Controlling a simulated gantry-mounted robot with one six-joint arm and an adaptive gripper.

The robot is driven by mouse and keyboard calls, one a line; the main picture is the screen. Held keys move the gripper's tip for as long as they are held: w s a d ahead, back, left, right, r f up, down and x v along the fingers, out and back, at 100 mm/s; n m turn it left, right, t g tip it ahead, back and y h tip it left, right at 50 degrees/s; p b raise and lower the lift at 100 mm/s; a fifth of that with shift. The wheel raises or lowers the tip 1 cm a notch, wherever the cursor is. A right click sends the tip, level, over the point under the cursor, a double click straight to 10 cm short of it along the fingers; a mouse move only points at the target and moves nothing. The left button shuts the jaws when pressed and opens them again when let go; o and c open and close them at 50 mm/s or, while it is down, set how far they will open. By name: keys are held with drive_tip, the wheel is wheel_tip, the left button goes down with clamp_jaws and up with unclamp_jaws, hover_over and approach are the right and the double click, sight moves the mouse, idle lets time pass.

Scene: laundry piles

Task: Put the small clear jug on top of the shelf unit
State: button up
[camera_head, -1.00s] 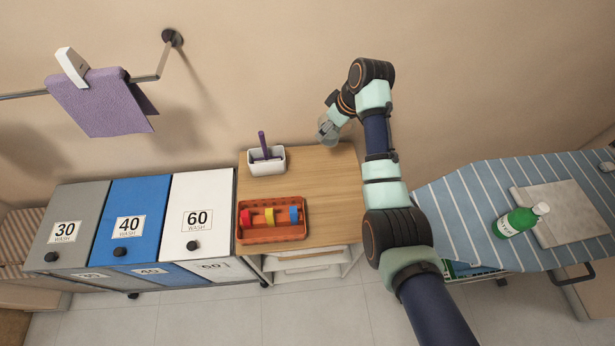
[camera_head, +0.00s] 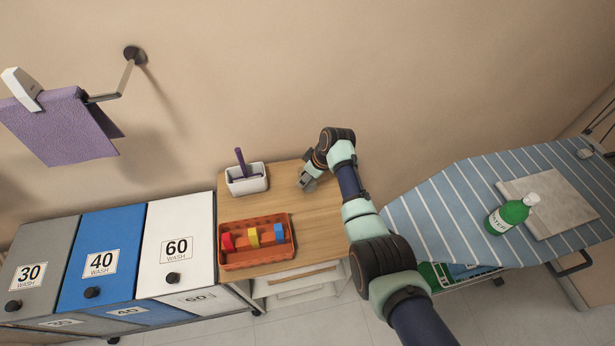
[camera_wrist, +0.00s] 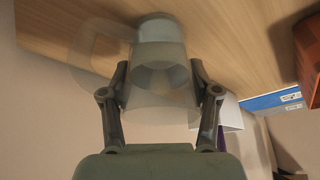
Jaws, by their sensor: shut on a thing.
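The small clear jug (camera_wrist: 158,85) is see-through, with a faint round handle on its left in the wrist view. My gripper (camera_wrist: 160,78) has its two fingers closed on the jug's sides. In the head view my gripper (camera_head: 308,181) is low over the back right part of the shelf unit's wooden top (camera_head: 310,229). The jug is hard to make out there. In the wrist view one end of the jug is at or very near the wood; I cannot tell whether it touches.
On the same top stand a white pot (camera_head: 246,186) with a purple handle and an orange basket (camera_head: 256,262) with coloured things. Laundry bins (camera_head: 178,245) stand left. A striped ironing board (camera_head: 440,217) with a green bottle (camera_head: 507,217) is right. The top's right part is bare.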

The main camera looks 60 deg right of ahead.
drive_tip(key=shift+r, duration=0.1)
drive_tip(key=shift+f, duration=0.2)
drive_tip(key=o, duration=1.1)
drive_tip(key=shift+r, duration=0.1)
drive_tip(key=shift+o, duration=0.2)
drive_tip(key=p+v, duration=0.4)
drive_tip(key=v, duration=0.8)
drive_tip(key=shift+r, duration=0.15)
